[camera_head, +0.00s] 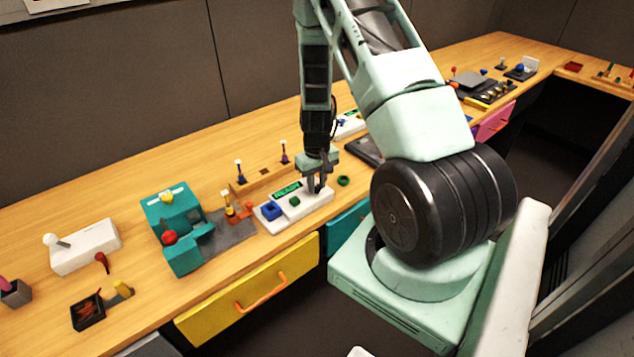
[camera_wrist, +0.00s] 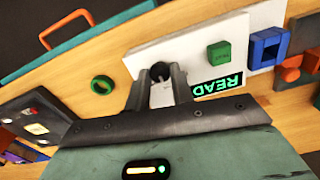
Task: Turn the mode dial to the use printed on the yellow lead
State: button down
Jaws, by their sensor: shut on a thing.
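A white panel (camera_head: 296,213) lies on the bench, with a lit green READY display (camera_head: 286,189), a green block (camera_head: 294,201) and a blue square piece (camera_head: 271,210). My gripper (camera_head: 317,187) points down at the panel's right end. In the wrist view, my gripper (camera_wrist: 161,78) is shut on a small part at that end of the panel. The fingers hide most of this part; it may be the mode dial, but no pointer or markings on it can be read. I cannot make out a yellow lead or any print on one.
A green ring (camera_head: 343,181) lies just right of the panel. A teal machine with a red knob (camera_head: 170,237) stands to the left, near an orange-and-yellow fixture (camera_head: 238,214). A yellow drawer (camera_head: 250,290) is below the bench front. Bench behind the teal machine is clear.

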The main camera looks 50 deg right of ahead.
aim_at(317, 186)
jog(key=m+b, duration=0.1)
jog(key=m, duration=0.3)
jog(key=shift+m, duration=0.3)
jog(key=m, duration=0.4)
jog(key=shift+m+b, duration=0.3)
jog(key=c, duration=2.2)
grip_release()
jog(key=c, duration=1.2)
grip_release()
jog(key=shift+r, duration=0.1)
notch_tip(317, 186, up, 17)
jog(key=shift+r, duration=0.15)
